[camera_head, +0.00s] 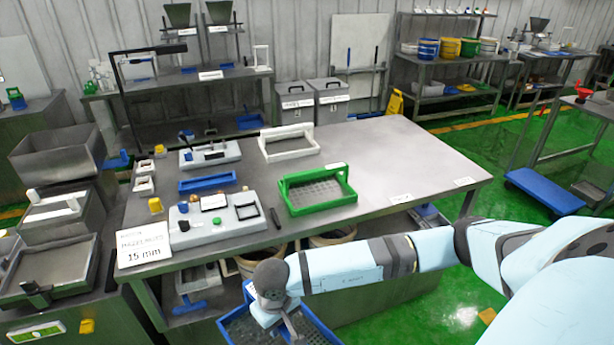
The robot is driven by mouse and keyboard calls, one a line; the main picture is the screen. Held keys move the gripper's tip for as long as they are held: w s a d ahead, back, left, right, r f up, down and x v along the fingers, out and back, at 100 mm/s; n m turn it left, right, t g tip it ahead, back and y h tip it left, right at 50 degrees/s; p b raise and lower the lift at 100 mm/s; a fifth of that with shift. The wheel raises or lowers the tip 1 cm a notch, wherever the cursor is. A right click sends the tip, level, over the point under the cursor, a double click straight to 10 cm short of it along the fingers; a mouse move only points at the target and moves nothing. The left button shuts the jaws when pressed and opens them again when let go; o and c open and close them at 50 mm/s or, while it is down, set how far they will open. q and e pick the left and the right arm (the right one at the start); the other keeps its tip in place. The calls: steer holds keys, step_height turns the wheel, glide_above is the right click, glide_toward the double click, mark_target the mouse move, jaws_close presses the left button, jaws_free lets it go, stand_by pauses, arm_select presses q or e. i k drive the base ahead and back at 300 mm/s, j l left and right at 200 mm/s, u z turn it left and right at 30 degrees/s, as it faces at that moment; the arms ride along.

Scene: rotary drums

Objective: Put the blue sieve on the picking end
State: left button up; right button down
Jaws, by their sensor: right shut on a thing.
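The blue sieve (236,327), a blue frame with a meshed floor, is at the bottom of the head view, in front of the table's near edge and partly cut off by the picture's lower edge. My right gripper (287,325) is over it and shut on it; the wrist hides the exact grip. The steel table (400,150) is behind it. Two small white labels, one (400,198) and another (464,182), lie on its near right part; their words are too small to read, so I cannot tell which marks the picking end. My left gripper is not in view.
A green sieve (292,201) and a white sieve (289,154) stand mid-table. Two grey devices, one near (188,233) and one far (190,160), a blue frame (207,182) and a "15 mm" sign (144,246) are at left. The table's right half is clear.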

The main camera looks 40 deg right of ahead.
mark_target(394, 174)
steer(key=k+l, duration=0.1)
steer(key=l, duration=0.35)
steer(key=k+l+u, duration=0.1)
steer(key=l, duration=0.3)
steer(key=k+l, duration=0.15)
steer(key=l, duration=0.3)
steer(key=k+l, duration=0.1)
steer(key=l, duration=0.3)
steer(key=k+l+u, duration=0.1)
steer(key=l, duration=0.35)
steer(key=k+l, duration=0.15)
steer(key=l, duration=0.25)
steer(key=k+l, duration=0.1)
steer(key=l, duration=0.45)
steer(key=l+u, duration=0.1)
steer(key=l, duration=0.5)
steer(key=k+l, duration=0.15)
steer(key=l, duration=0.4)
steer(key=u, duration=0.05)
